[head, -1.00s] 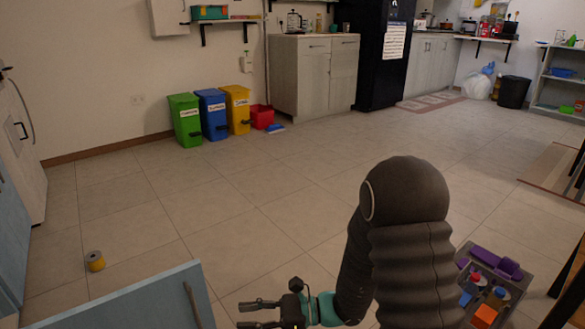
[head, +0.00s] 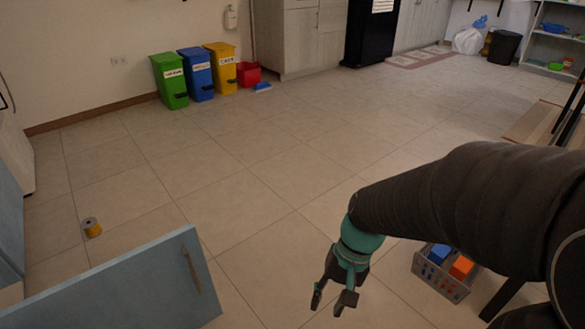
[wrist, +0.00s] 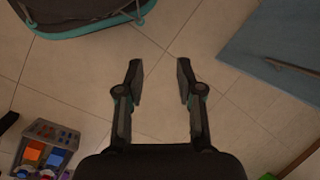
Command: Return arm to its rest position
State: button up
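My gripper (head: 331,299) hangs at the end of my dark arm in the lower middle of the head view, fingers pointing down over the tiled floor. In the wrist view my gripper (wrist: 158,80) has its two fingers well apart with only floor tiles between them. It is open and holds nothing. My arm reaches in from the right edge of the head view and covers part of the floor there.
A blue open door (head: 130,290) with a handle stands left of my gripper. A grey crate (head: 440,284) with colored blocks is at right on the floor. Green (head: 170,82), blue (head: 196,76) and yellow (head: 221,70) bins stand by the wall. The middle floor is clear.

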jog(key=s+d+r+n+t+h+p, duration=0.1)
jog(key=d+r+t, duration=0.3)
jog(key=r, duration=0.6)
jog(key=s+d+r+t+h+p, duration=0.1)
jog(key=d+r+t+p, duration=0.3)
jog(key=r, duration=0.6)
jog(key=shift+d+r+n+h, duration=0.2)
jog(key=shift+d+n+h, duration=0.15)
jog(key=shift+h, duration=0.25)
jog(key=shift+s+a, duration=0.1)
jog(key=shift+a, duration=0.05)
